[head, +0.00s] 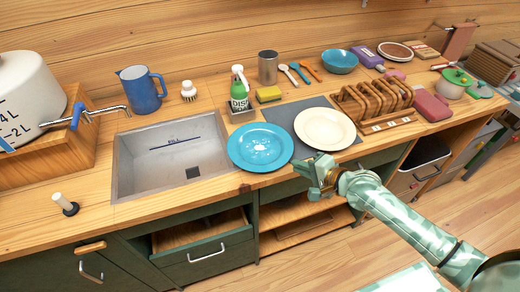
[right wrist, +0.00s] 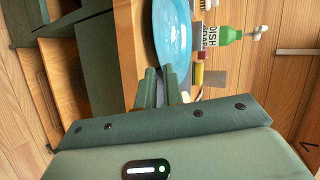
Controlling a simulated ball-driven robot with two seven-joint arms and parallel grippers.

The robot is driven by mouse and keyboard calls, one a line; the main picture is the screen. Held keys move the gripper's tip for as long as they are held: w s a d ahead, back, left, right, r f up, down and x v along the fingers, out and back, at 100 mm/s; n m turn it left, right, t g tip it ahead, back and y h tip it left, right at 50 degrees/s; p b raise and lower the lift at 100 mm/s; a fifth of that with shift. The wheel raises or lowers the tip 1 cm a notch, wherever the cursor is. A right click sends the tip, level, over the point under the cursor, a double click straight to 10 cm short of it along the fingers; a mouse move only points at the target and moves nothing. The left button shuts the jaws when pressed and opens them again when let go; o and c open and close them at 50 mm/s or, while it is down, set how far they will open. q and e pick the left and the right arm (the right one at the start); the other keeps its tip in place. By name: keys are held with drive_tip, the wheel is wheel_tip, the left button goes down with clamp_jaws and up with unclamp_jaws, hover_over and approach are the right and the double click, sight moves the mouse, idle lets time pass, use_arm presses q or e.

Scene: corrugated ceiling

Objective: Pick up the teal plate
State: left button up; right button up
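The teal plate (head: 245,140) lies on the wooden counter, between the sink and a cream plate (head: 325,129), with its front rim near the counter's edge. My right gripper (head: 311,173) is just right of the teal plate, near the counter's front edge, and looks apart from it. In the right wrist view the teal plate (right wrist: 173,35) lies beyond the fingertips of my right gripper (right wrist: 161,70). Its two fingers have a gap between them with nothing held. My left gripper is not in view.
The sink (head: 150,168) is left of the plate. A dish soap bottle (head: 239,88) and a yellow sponge (head: 268,94) stand behind it. A wooden rack (head: 375,100) is right of the cream plate. An open drawer (head: 200,232) juts out below the counter.

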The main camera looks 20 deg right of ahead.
sight(286, 169)
drive_tip(key=b+x, duration=0.1)
drive_tip(key=x, duration=0.4)
drive_tip(key=shift+w+a+b, duration=0.1)
drive_tip(key=shift+a+b, duration=0.05)
drive_tip(key=shift+b, duration=0.25)
drive_tip(key=shift+c, duration=0.3)
clamp_jaws()
drive_tip(key=shift+r, duration=0.1)
drive_tip(key=shift+r, duration=0.1)
